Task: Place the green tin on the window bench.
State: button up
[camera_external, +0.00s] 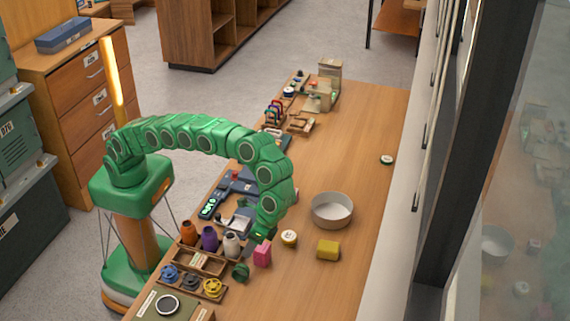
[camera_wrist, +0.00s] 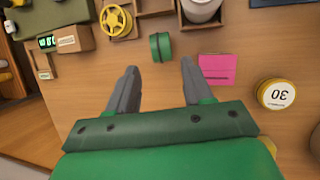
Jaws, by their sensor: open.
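A small green tin (camera_external: 240,271) sits on the wooden bench (camera_external: 350,120) beside the window, near the spool rack and left of the pink block. In the wrist view the green tin (camera_wrist: 160,46) lies just beyond my fingertips, in line with the gap between them. My gripper (camera_wrist: 159,65) is open with nothing between its fingers. In the external view my gripper (camera_external: 262,236) is low over the bench, partly hidden by my arm. A second small round tin (camera_external: 387,160) with a pale top and dark green side sits alone near the window edge.
Close by are a pink block (camera_external: 262,254), a yellow tin (camera_external: 289,238) marked 30 in the wrist view, a yellow block (camera_external: 328,249) and a white bowl (camera_external: 331,210). The bench beyond the bowl is mostly clear.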

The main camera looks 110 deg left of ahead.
jog(key=s+a+r+t, duration=0.1)
jog(key=s+a+r, duration=0.65)
jog(key=s, duration=0.25)
jog(key=s+a+r, duration=0.7)
jog(key=s+a, duration=0.1)
jog(key=s, duration=0.2)
jog(key=s+a+f, duration=0.1)
jog(key=s+a, duration=0.3)
jog(key=s, duration=0.6)
jog(key=s+a+f+t+y, duration=0.1)
jog(key=s+a, duration=0.3)
jog(key=s, duration=0.6)
jog(key=s+a+f+y, duration=0.1)
jog(key=s+a+f, duration=0.2)
jog(key=s, duration=0.7)
jog(key=shift+a+t, duration=0.3)
jog(key=shift+a, duration=0.2)
jog(key=o, duration=0.4)
jog(key=shift+s+a, duration=0.15)
jog(key=shift+s, duration=0.1)
jog(key=shift+o, duration=0.2)
jog(key=shift+w, duration=0.15)
